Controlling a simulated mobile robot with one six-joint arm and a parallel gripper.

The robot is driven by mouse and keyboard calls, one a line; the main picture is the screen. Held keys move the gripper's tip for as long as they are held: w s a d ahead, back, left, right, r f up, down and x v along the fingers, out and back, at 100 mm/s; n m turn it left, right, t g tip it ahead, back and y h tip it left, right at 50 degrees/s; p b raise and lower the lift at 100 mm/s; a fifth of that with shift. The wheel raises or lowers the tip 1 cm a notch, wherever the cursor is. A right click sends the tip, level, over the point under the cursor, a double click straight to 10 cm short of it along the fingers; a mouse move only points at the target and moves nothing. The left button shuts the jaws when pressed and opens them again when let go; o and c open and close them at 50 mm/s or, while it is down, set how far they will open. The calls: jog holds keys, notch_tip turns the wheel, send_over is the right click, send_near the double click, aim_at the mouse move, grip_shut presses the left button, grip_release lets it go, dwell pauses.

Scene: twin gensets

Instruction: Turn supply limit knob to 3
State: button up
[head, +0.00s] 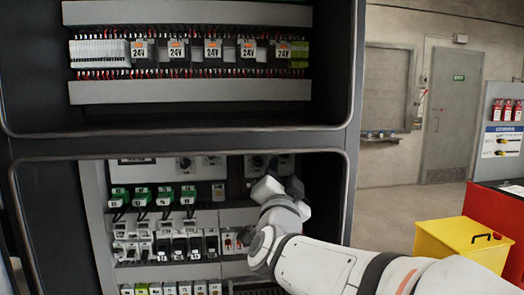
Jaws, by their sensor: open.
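My gripper (266,185) is at the right part of the lower cabinet opening, just below a row of round dark knobs. The jaws are open and seem empty. One knob (257,161) shows right above the gripper, and another knob (285,160) is to its right, partly hidden by my arm. Two more knobs show further left, a left one (185,164) and one beside it (210,160). The labels are too small to read, so I cannot tell which is the supply limit knob or where it points. Contact between the gripper and a knob cannot be made out.
Green-topped breakers (154,196) and white-and-black modules fill the lower panel left of my arm. The cabinet frame (180,145) borders the opening. A yellow box (462,240) and a red cabinet (505,215) stand at the right. Open floor (395,210) lies between.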

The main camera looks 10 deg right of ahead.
aim_at(284, 157)
jog(key=x, duration=0.6)
jog(key=shift+w+p, duration=0.3)
jog(key=shift+w, duration=0.05)
jog(key=c, duration=0.9)
grip_shut()
